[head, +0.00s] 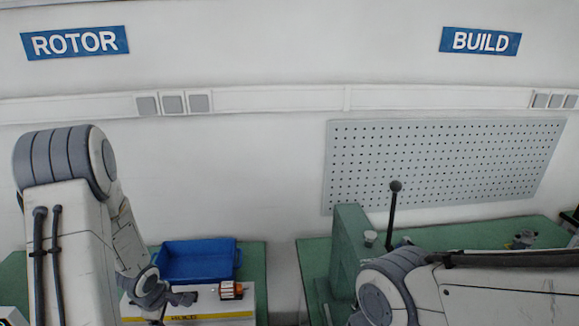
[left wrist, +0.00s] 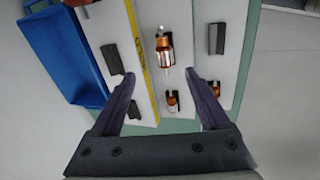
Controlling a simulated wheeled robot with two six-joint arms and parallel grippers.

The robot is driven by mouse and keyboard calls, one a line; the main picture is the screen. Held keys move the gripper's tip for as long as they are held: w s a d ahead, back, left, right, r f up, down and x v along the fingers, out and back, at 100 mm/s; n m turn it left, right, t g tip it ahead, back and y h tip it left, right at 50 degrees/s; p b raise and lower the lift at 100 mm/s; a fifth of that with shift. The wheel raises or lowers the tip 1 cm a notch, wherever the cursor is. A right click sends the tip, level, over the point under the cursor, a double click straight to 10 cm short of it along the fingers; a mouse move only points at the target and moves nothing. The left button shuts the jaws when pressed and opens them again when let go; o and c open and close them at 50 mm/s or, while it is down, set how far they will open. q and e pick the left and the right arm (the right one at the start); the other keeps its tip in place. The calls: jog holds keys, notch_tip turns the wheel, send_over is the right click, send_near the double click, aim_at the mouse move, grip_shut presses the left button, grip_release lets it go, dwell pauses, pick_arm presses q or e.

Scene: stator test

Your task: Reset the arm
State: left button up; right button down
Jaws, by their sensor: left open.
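My left arm comes down at the left in the head view, with its gripper (head: 183,298) over a white rack (head: 200,322) on a green table. In the left wrist view the left gripper (left wrist: 161,78) is open, its two fingers spread and nothing between the tips. A copper rotor (left wrist: 163,47) lies on the rack just beyond the fingertips, apart from them; in the head view a copper rotor (head: 232,290) shows right of the gripper. My right arm reaches in at the lower right; its gripper is out of view.
A blue bin (head: 197,262) stands behind the rack, and also shows in the left wrist view (left wrist: 62,58). More rotors (left wrist: 172,101) and dark blocks (left wrist: 112,58) sit on the rack. A green press-like stand with a lever (head: 393,215) is on the right table (head: 465,235). A gap separates the tables.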

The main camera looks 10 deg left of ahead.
pick_arm(q)
jog(key=s+d+r+m+b, duration=0.1)
jog(key=d+r+m+b, duration=0.25)
jog(key=d+m, duration=0.5)
jog(key=s+d+r+m+b, duration=0.2)
jog(key=d+r+m+b, duration=0.3)
jog(key=d, duration=0.7)
jog(key=s+d+m+g+h, duration=0.1)
jog(key=s+d+m, duration=0.4)
jog(key=s+m, duration=0.2)
jog(key=s+d+r+m+g+b, duration=0.1)
jog(key=s+d+m, duration=0.5)
jog(key=s, duration=0.3)
jog(key=shift+d+m+g+h, duration=0.25)
jog(key=shift+m+g+h, duration=0.1)
jog(key=shift+g+h, duration=0.05)
